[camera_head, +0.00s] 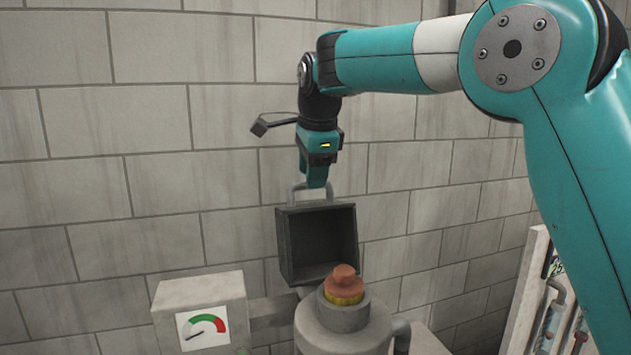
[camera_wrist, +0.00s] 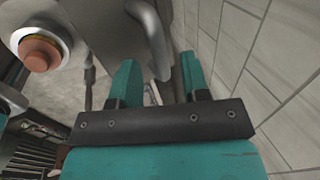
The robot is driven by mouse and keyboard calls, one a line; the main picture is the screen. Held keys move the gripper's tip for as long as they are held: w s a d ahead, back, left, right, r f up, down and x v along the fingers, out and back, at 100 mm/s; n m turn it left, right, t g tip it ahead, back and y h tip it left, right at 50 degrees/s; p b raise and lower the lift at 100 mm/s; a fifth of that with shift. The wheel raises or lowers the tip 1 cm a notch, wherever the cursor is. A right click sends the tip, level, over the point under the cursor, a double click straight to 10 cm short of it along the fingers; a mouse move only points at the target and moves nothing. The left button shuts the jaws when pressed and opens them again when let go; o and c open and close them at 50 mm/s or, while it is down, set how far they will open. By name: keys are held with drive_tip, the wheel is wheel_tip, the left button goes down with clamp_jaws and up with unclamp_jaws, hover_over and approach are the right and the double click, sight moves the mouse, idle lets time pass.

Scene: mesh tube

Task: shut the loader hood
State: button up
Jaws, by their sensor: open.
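The loader hood (camera_head: 318,243) is a dark grey open-fronted box. It stands raised behind the loader's neck (camera_head: 344,313), its hollow inside facing the head camera. A pale grey bar handle (camera_head: 294,192) rises from its top edge. My gripper (camera_head: 315,183) points down at this handle. In the wrist view my gripper (camera_wrist: 158,66) has its two teal fingers apart, with the curved handle (camera_wrist: 155,38) showing between them. I cannot tell whether a finger touches it. An orange-brown stepped plug (camera_head: 344,281) sits in the neck; it also shows in the wrist view (camera_wrist: 39,53).
A grey box with a dial gauge (camera_head: 203,329) stands left of the loader. A curved pipe (camera_head: 401,331) is at the loader's right. A panel with tubes (camera_head: 546,300) stands at far right. A block wall (camera_head: 150,130) is close behind the hood.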

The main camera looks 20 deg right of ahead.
drive_tip(key=shift+x, duration=0.8)
clamp_jaws()
drive_tip(key=shift+d, duration=0.15)
